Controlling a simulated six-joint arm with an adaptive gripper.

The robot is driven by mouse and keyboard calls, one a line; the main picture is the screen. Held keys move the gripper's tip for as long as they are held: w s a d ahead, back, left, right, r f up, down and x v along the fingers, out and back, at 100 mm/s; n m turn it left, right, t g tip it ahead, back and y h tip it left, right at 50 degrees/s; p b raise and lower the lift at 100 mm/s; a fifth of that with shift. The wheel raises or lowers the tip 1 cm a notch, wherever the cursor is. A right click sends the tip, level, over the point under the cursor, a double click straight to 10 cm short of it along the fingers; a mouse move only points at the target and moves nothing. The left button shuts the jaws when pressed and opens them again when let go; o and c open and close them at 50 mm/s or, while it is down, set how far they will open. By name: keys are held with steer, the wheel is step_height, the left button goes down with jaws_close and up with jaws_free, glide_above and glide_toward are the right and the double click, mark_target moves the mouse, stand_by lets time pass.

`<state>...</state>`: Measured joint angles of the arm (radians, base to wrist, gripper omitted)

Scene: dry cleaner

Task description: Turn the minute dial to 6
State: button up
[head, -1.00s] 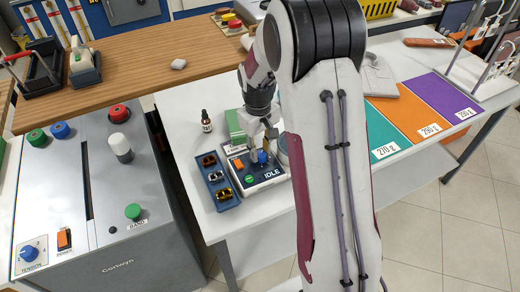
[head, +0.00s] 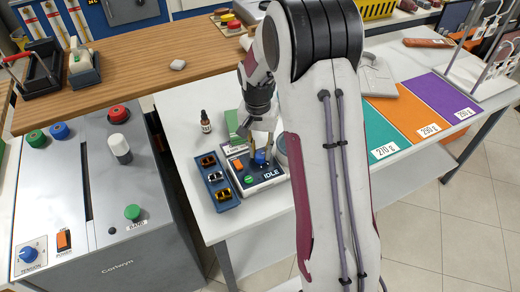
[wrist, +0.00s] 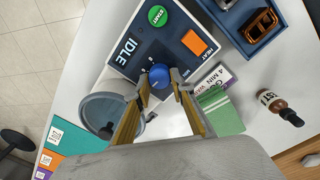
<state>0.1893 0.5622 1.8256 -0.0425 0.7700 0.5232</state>
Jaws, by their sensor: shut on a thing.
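The blue minute dial (wrist: 159,76) is on the top panel of a small dark-faced timer box (wrist: 128,48). The box reads IDLE and has a green START button (wrist: 157,15) and an orange HEAT switch (wrist: 195,43). My gripper (wrist: 160,86) is shut on the dial, one fingertip on each side of it. In the head view, my gripper (head: 261,148) reaches down onto the dial (head: 260,157) from above. The dial's pointer and most numbers around it are hidden or too small to read.
A blue tray (head: 214,177) with several brown and yellow pieces sits left of the box. A round grey dish (wrist: 105,112), a green block (wrist: 222,115), a printed card (wrist: 217,77) and a dropper bottle (wrist: 283,108) stand close around my gripper.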

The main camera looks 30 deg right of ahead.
steer(key=m, duration=0.5)
steer(key=shift+s, duration=0.1)
steer(key=m, duration=0.5)
steer(key=shift+m, duration=0.4)
steer(key=o, duration=1.1)
steer(key=shift+d, duration=0.1)
steer(key=shift+n, duration=0.5)
